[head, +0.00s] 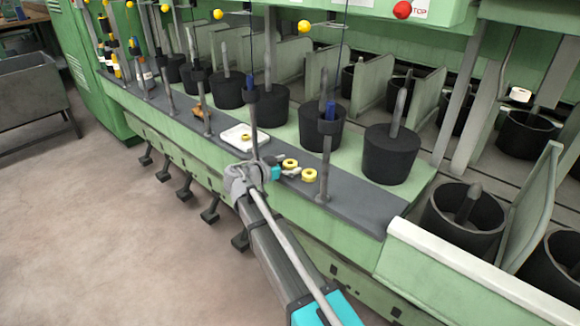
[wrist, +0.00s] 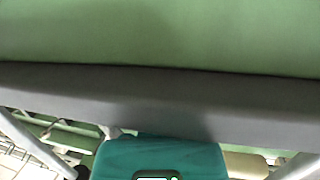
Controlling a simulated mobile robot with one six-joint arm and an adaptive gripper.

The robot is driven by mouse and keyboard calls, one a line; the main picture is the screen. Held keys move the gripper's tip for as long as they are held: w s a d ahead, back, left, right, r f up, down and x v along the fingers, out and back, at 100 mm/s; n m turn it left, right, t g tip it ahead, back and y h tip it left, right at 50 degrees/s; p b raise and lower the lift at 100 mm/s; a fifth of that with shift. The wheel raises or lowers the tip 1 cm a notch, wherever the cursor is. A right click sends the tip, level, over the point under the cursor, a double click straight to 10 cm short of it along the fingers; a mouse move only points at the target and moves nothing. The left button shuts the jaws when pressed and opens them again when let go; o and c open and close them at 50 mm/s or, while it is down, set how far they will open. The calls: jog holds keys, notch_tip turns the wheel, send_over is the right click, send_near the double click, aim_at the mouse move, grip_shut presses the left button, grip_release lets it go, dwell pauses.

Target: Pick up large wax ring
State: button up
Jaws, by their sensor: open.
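In the wrist view a teal part of my gripper fills the bottom middle. A pale yellowish thing (wrist: 245,165) shows beside it, too cut off to identify.
A white tray (head: 245,138) with a small yellow ring lies left of my gripper. Black cans (head: 391,155) line the back of the ledge. Thin upright rods (head: 252,110) rise around my wrist.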

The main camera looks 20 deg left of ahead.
jog(key=shift+c, duration=0.3)
jog(key=c, duration=0.9)
jog(key=shift+r, duration=0.15)
notch_tip(320, 180, up, 3)
jog(key=p, duration=0.3)
jog(key=s+d+r+p, duration=0.5)
jog(key=s+r+p, duration=0.4)
jog(key=s, duration=0.4)
jog(key=shift+d+r+p, duration=0.15)
jog(key=shift+r+p, duration=0.25)
jog(key=shift+p, duration=0.1)
